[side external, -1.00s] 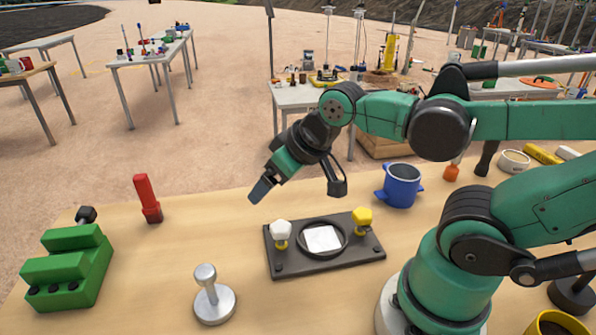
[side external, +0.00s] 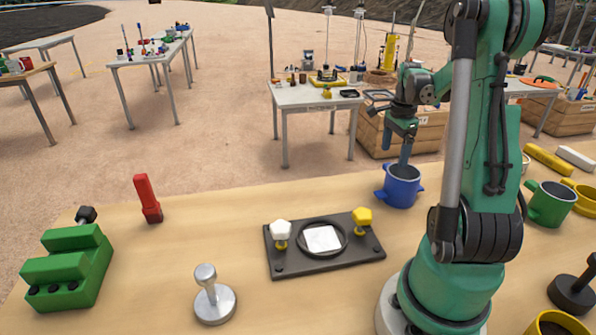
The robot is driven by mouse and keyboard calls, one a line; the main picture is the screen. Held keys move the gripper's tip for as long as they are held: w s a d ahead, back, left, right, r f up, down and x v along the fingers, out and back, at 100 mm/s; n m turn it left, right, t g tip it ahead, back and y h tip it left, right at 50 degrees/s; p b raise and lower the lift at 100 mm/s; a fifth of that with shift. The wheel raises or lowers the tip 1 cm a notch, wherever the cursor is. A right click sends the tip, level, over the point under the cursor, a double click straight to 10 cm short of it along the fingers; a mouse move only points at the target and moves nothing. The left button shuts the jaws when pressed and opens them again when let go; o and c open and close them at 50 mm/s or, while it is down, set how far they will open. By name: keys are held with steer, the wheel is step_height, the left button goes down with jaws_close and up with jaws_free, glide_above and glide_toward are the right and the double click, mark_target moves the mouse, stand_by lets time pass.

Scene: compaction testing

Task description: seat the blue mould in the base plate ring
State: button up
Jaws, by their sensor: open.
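The blue mould (side external: 401,190) is an open-topped cylinder with side lugs, standing upright on the table behind and right of the base plate. The black base plate (side external: 343,260) lies flat near the middle of the table. Its raised ring (side external: 301,249) holds a white square sheet (side external: 322,238) and no mould. A white knob (side external: 280,233) and a yellow knob (side external: 362,219) stand on the plate beside the ring. My gripper (side external: 405,158) is open and points down at the mould's mouth. A finger overlaps the far rim in the picture; I cannot tell whether it touches.
A metal tamper (side external: 214,301), a red tool (side external: 147,200) and a green stepped block (side external: 67,268) stand to the left. A green mould (side external: 551,204) and yellow parts lie right of my arm. The table between the red tool and plate is clear.

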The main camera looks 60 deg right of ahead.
mark_target(391, 165)
steer(key=shift+f, duration=2.25)
steer(key=shift+c, duration=0.2)
jaws_close()
